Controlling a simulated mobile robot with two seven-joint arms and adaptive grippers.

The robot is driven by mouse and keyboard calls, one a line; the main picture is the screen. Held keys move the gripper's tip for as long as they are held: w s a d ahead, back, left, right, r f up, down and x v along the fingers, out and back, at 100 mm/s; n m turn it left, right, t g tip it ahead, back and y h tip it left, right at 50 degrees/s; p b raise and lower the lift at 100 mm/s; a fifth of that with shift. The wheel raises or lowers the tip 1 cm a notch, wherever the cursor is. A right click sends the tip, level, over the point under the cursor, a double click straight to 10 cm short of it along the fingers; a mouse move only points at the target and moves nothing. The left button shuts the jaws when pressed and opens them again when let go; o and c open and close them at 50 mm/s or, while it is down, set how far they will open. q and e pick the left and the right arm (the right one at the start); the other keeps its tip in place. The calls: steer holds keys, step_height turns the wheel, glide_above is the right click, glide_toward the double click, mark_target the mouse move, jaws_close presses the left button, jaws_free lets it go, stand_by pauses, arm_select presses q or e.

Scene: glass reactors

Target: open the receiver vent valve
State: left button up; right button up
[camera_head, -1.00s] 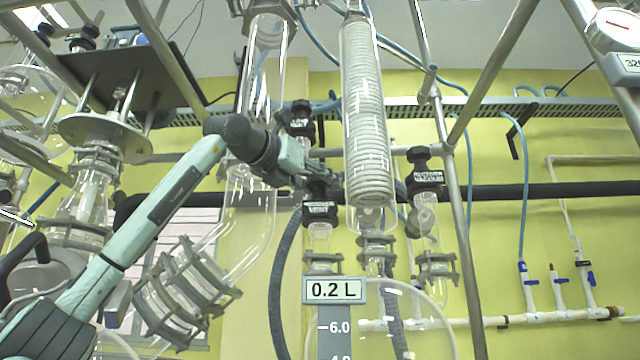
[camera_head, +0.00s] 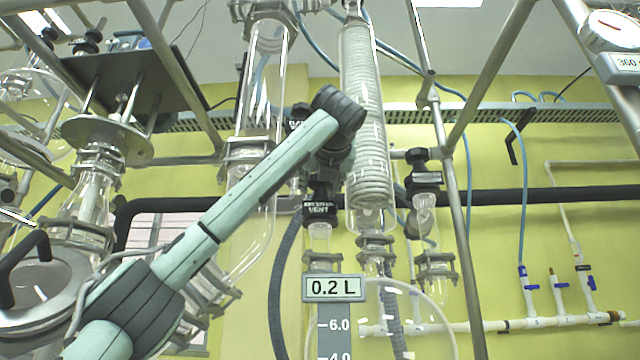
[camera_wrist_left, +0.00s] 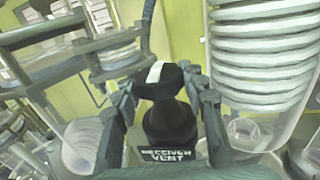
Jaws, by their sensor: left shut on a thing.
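The receiver vent valve (camera_head: 320,212) has a black body with a "VENT" label, above a glass neck in the middle of the head view. In the left wrist view its black knob (camera_wrist_left: 162,82) has a white mark on top, above the "RECEIVER VENT" label (camera_wrist_left: 168,155). My left gripper (camera_head: 322,178) reaches the valve from above and hides most of the knob in the head view. In the left wrist view its fingers (camera_wrist_left: 160,88) stand on both sides of the knob, shut on it. My right gripper is not in view.
A glass condenser with a white coil (camera_head: 362,120) stands close behind and right of my gripper. A second labelled black valve (camera_head: 424,180) is to the right. A gauge (camera_head: 612,30) is at top right.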

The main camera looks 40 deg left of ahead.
arm_select(q)
steer(key=n+g+y+p, duration=0.1)
steer(key=n+g+y, duration=0.1)
steer(key=g+y, duration=0.1)
steer(key=shift+r+n, duration=0.15)
steer(key=shift+n, duration=0.25)
steer(key=shift+n+g+y+p, duration=0.5)
steer(key=shift+n+g, duration=0.2)
steer(key=shift+g, duration=0.4)
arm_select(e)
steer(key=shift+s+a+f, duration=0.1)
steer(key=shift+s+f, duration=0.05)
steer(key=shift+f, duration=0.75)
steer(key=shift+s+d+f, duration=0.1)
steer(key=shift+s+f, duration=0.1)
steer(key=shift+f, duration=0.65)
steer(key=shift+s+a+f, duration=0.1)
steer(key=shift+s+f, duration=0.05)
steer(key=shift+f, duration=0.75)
arm_select(q)
steer(key=o, duration=1.2)
steer(key=shift+c, duration=0.2)
steer(key=shift+s+a, duration=0.1)
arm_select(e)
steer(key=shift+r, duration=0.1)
arm_select(q)
steer(key=shift+d, duration=0.2)
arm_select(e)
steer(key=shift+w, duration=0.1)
